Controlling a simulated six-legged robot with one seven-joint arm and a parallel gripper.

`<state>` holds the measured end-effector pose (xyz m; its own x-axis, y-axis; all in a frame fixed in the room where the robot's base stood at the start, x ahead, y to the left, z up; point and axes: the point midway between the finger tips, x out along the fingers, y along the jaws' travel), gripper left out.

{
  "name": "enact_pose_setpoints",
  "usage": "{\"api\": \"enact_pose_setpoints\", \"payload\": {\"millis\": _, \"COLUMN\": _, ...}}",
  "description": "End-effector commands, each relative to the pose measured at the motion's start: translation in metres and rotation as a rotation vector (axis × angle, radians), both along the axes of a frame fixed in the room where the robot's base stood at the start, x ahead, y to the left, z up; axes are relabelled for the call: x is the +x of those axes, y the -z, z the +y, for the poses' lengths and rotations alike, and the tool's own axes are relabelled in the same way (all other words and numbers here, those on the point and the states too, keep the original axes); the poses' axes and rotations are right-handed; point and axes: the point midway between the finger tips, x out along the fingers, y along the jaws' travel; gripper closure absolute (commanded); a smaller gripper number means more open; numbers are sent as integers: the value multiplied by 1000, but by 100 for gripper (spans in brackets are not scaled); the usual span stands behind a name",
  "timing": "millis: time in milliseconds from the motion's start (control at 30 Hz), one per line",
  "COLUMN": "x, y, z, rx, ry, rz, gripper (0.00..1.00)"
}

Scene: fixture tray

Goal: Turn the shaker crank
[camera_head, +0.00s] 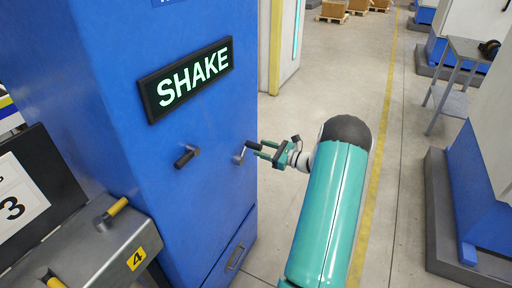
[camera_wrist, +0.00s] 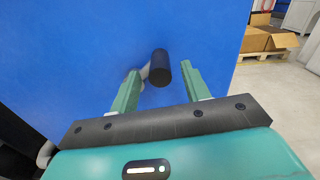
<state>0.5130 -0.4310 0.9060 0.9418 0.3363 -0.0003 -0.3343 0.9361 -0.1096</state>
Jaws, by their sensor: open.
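The blue cabinet (camera_head: 150,110) carries a lit SHAKE sign (camera_head: 187,79). Two cranks stick out of its front below the sign: a left crank with a black grip (camera_head: 187,157) and a right crank (camera_head: 240,156). My gripper (camera_head: 262,150) is at the right crank, whose grip is partly hidden by the fingers in the head view. In the wrist view, the crank's black cylindrical grip (camera_wrist: 161,67) stands between the tips of my two open green fingers, with a gap on both sides. The crank's pale arm shows behind the left finger.
A grey bench with yellow handles (camera_head: 117,207) and a "4" label stands at the lower left, near a sign marked 3 (camera_head: 20,195). A drawer (camera_head: 234,256) is low on the cabinet. The aisle floor (camera_head: 345,75) to the right is clear.

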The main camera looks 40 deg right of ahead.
Motion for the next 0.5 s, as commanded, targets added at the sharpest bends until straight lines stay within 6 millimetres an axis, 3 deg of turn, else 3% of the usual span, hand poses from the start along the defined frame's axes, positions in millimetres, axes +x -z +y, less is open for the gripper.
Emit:
{"api": "enact_pose_setpoints", "payload": {"millis": 200, "x": 28, "y": 1, "z": 10, "rx": 1, "ry": -1, "rz": 0, "gripper": 53}}
{"api": "enact_pose_setpoints", "payload": {"millis": 500, "x": 33, "y": 0, "z": 12, "rx": 0, "ry": 0, "rz": 0, "gripper": 53}}
